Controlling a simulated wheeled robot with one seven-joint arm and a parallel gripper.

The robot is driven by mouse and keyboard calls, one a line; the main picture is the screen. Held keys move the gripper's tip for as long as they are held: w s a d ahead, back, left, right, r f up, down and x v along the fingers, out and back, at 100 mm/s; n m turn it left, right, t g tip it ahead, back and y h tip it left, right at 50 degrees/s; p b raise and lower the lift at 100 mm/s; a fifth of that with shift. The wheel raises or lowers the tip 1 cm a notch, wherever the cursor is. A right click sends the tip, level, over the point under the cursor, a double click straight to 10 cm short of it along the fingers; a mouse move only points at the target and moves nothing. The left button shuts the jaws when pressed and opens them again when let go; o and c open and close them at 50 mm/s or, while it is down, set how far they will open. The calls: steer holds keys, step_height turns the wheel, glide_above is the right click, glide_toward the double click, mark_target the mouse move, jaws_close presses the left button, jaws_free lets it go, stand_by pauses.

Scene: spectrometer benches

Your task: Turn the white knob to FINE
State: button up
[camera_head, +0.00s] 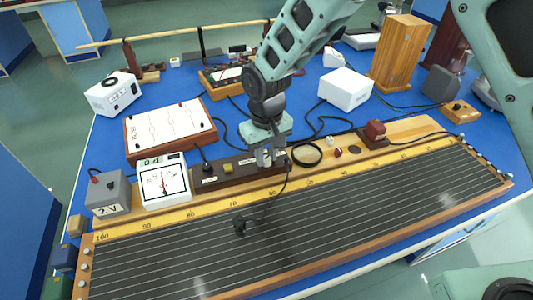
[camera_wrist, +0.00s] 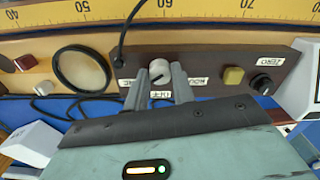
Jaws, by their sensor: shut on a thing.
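The white knob (camera_wrist: 160,71) sits on the dark brown control strip (camera_wrist: 210,62), with a dark pointer line running slantwise across its face. My gripper (camera_wrist: 160,84) is shut on the knob, one grey finger on each side of it. Small white labels lie around the knob, partly covered by the fingers and upside down in the wrist view; I cannot read for sure which is FINE. In the head view my gripper (camera_head: 270,157) reaches down onto the right end of the strip (camera_head: 238,169), and the knob is mostly hidden there.
On the same strip are a yellow button (camera_wrist: 233,76) and a black knob (camera_wrist: 262,84) by a ZERO label. A black ring (camera_wrist: 82,68) lies beside the strip. A dial meter (camera_head: 164,182), a white box (camera_head: 345,89) and the long wire board (camera_head: 300,225) stand around, with loose black cables.

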mark_target(267, 158)
steer(key=shift+m, duration=0.5)
steer(key=o, duration=1)
steer(key=shift+r, duration=0.1)
step_height(267, 158, up, 17)
steer(key=b, duration=0.1)
steer(key=shift+r+b, duration=0.15)
steer(key=shift+b, duration=0.25)
steer(key=s+d+f+n, duration=0.1)
steer(key=s+d, duration=0.5)
steer(key=s, duration=0.6)
steer(key=s+d+f+n, duration=0.2)
steer(key=s+d, duration=0.4)
steer(key=s, duration=0.6)
steer(key=shift+s+d+f+y, duration=0.25)
steer(key=shift+s+f+y, duration=0.1)
steer(key=shift+f, duration=0.2)
